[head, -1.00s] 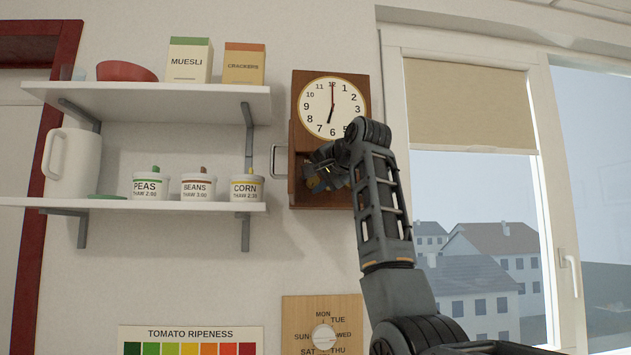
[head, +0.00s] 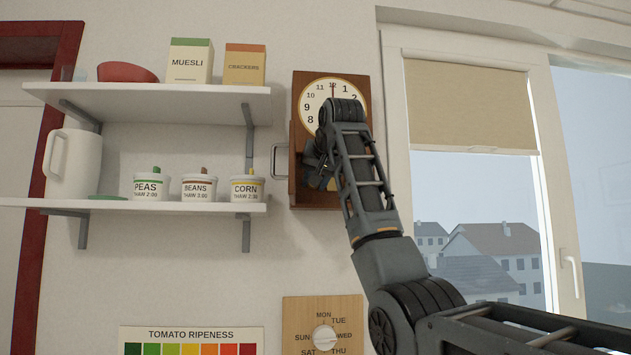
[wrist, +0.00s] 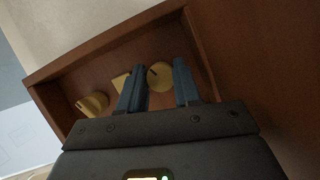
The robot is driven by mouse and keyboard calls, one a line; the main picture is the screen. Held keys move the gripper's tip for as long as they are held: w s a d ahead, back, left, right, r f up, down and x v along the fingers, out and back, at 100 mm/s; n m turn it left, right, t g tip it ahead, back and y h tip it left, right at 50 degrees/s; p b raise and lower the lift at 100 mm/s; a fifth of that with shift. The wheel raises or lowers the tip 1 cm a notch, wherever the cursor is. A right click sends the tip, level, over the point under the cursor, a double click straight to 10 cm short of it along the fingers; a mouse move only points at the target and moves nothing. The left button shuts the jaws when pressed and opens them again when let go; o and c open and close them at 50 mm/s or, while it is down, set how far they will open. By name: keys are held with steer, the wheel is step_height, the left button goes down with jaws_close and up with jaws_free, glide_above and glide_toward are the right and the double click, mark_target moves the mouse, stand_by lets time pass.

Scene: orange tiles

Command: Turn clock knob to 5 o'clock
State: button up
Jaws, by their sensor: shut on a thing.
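The clock (head: 310,96) hangs on the wall in a brown wooden case. My wrist covers much of its lower and right face, so the lower hand is hidden; a thin hand points up at 12. In the wrist view, a round brass knob (wrist: 159,76) with a dark mark sits in the case's recess. My gripper (wrist: 160,72) is shut on this knob, one finger on each side. A second brass knob (wrist: 93,104) and a small yellow piece (wrist: 120,80) lie to its left. In the head view my gripper (head: 318,172) is at the case's lower part, largely hidden.
The case's wooden rim (wrist: 100,50) surrounds the knobs closely. A metal handle (head: 275,160) sticks out left of the case. Shelves (head: 150,100) with jars and boxes stand further left, a window (head: 470,200) to the right. A day dial (head: 323,338) is below.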

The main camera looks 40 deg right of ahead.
steer(key=shift+n, duration=0.3)
stand_by(0.5)
steer(key=o, duration=1.1)
steer(key=shift+c, duration=0.2)
